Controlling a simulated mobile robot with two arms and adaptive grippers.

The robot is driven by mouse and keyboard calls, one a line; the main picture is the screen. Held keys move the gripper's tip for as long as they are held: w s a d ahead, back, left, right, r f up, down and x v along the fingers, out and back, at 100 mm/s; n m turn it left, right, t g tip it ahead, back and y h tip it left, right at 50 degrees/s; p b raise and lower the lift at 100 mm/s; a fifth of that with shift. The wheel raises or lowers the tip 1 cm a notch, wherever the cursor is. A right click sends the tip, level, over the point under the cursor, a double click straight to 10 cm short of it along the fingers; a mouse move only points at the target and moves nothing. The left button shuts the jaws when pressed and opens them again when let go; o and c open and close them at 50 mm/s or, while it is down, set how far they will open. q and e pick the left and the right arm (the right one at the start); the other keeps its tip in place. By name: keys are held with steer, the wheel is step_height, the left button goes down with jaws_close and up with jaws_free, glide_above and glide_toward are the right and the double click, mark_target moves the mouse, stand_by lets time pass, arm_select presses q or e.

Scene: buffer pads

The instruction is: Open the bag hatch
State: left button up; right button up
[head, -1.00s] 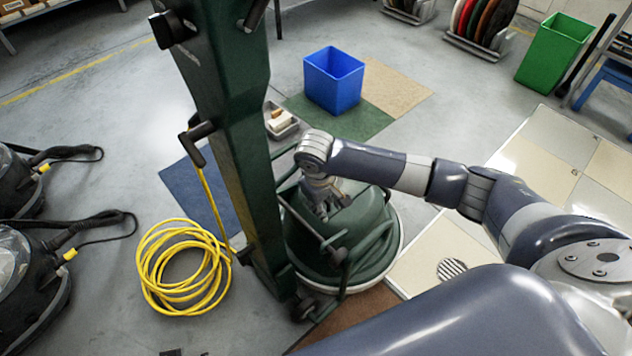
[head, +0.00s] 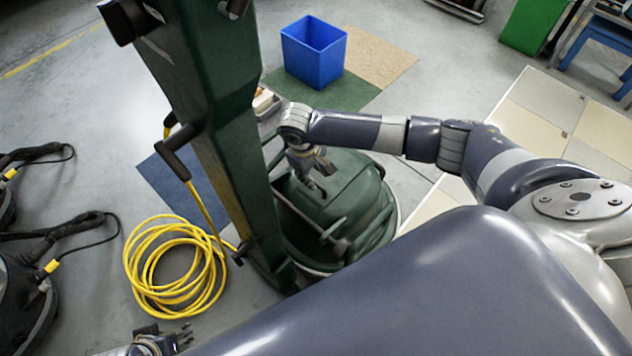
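No part that I can clearly identify as a bag hatch shows in the head view. A dark green floor machine has a tall upright body (head: 215,130) and a round green base (head: 352,180). My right gripper (head: 317,186) points down over the base, close to its top. The view does not show whether it touches the base, or whether its fingers are open. My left gripper (head: 182,338) is at the bottom edge, low over the floor and away from the machine. It is partly cut off by the frame, and its opening is unclear.
A coiled yellow cord (head: 175,268) lies left of the machine. Dark machines with black hoses (head: 72,228) stand at the left edge. A blue bin (head: 313,52) and a green bin (head: 532,25) stand behind. Open grey floor lies at the left.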

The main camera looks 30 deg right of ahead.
mark_target(317, 184)
steer(key=f, duration=0.2)
steer(key=f+b, duration=0.1)
steer(key=f, duration=0.1)
steer(key=shift+w+d, duration=0.1)
steer(key=shift+d, duration=0.3)
steer(key=shift+w+d+f+b, duration=0.1)
steer(key=shift+f+b, duration=0.2)
steer(key=shift+f, duration=0.25)
arm_select(q)
steer(key=v, duration=0.3)
steer(key=shift+s+a+r, duration=0.1)
steer(key=shift+r, duration=0.05)
arm_select(e)
jaws_close()
